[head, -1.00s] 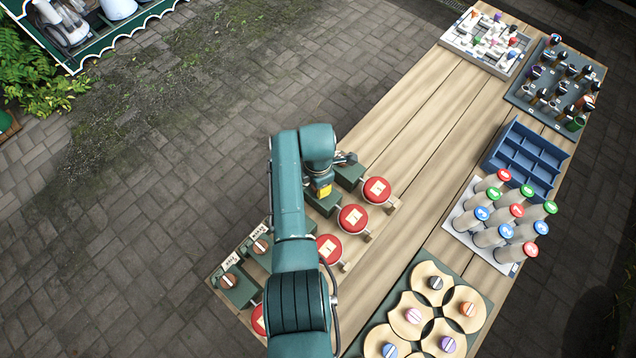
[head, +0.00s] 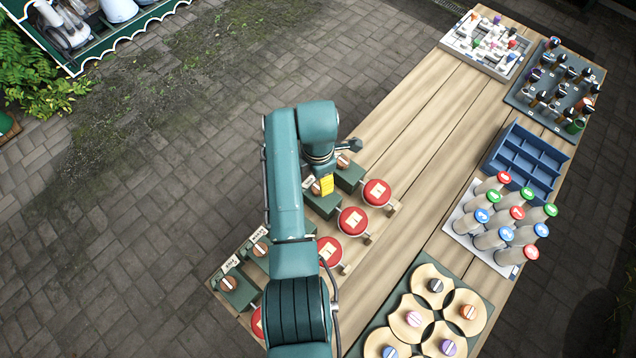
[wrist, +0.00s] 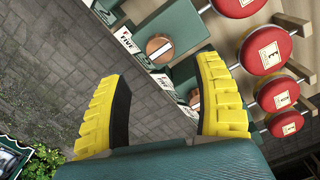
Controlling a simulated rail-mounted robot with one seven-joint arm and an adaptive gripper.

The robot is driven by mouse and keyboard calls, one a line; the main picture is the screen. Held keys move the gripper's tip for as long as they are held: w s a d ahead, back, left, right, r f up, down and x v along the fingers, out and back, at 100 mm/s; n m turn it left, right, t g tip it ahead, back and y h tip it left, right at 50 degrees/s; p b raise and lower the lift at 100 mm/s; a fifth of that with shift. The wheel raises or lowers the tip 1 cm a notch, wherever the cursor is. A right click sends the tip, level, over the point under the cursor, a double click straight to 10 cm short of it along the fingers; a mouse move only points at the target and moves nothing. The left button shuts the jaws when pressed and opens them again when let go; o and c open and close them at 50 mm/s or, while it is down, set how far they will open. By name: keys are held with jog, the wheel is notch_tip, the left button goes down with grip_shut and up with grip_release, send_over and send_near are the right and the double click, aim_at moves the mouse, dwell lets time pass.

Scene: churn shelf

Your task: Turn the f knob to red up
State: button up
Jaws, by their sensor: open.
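Dark green boxes in a row along the table's left edge bear round copper-brown knobs with a pale stripe, small white lettered labels, and red discs. In the head view one knob (head: 343,161) is at the far end, and others (head: 260,248) are at the near end.
Red discs (head: 353,220) stand out on the right of the boxes. White-based cylinders (head: 495,240), a blue divided tray (head: 528,160) and a board of round wooden pieces (head: 433,284) lie to the right. The middle planks (head: 425,130) are clear.

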aim_at(318, 188)
notch_tip(318, 188, up, 4)
jog(key=shift+r, duration=0.25)
dwell(0.4)
